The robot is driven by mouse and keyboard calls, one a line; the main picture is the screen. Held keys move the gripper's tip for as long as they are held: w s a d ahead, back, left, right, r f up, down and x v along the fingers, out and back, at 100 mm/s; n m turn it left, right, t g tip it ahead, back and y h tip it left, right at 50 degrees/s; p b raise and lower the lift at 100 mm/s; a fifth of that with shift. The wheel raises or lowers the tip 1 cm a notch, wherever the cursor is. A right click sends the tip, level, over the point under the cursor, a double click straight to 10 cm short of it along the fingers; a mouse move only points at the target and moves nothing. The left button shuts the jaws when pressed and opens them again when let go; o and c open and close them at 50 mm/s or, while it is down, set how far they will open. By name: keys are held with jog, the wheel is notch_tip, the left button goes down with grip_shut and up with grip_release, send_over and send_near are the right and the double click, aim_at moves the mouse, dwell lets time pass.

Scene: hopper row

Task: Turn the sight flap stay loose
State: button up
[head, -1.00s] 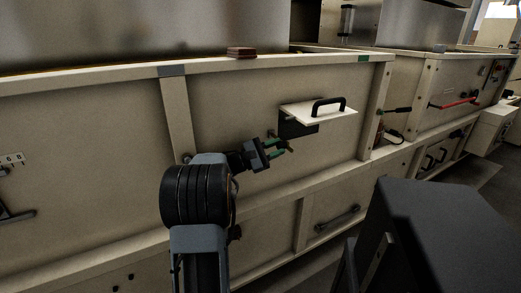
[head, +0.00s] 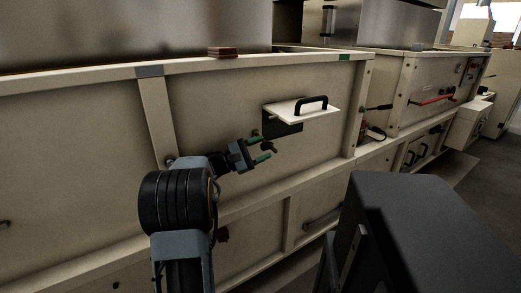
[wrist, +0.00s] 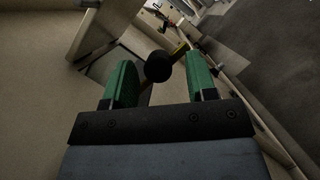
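The sight flap (head: 292,112) is a white plate with a black handle, standing out nearly level from the cream hopper wall. A dark opening (head: 283,129) shows beneath it. My gripper (head: 264,147) is below and left of the flap, its green fingers apart. A small dark and brassy part (head: 269,148), which looks like the stay's knob, is at the fingertips. In the wrist view a round black knob (wrist: 158,66) sits between the tips of my open gripper (wrist: 161,76), with a yellowish rod end behind it. I cannot tell whether either finger touches the knob.
A brown block (head: 223,52) lies on the hopper's top ledge. A wall post (head: 157,115) stands left of my gripper. To the right are a black-handled part (head: 378,107) and another hopper with a red bar (head: 433,100). Grey floor is free at far right.

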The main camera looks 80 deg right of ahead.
jog(key=a+r+p, duration=0.4)
jog(key=a+r, duration=0.9)
jog(key=a, duration=0.1)
jog(key=shift+s, duration=0.35)
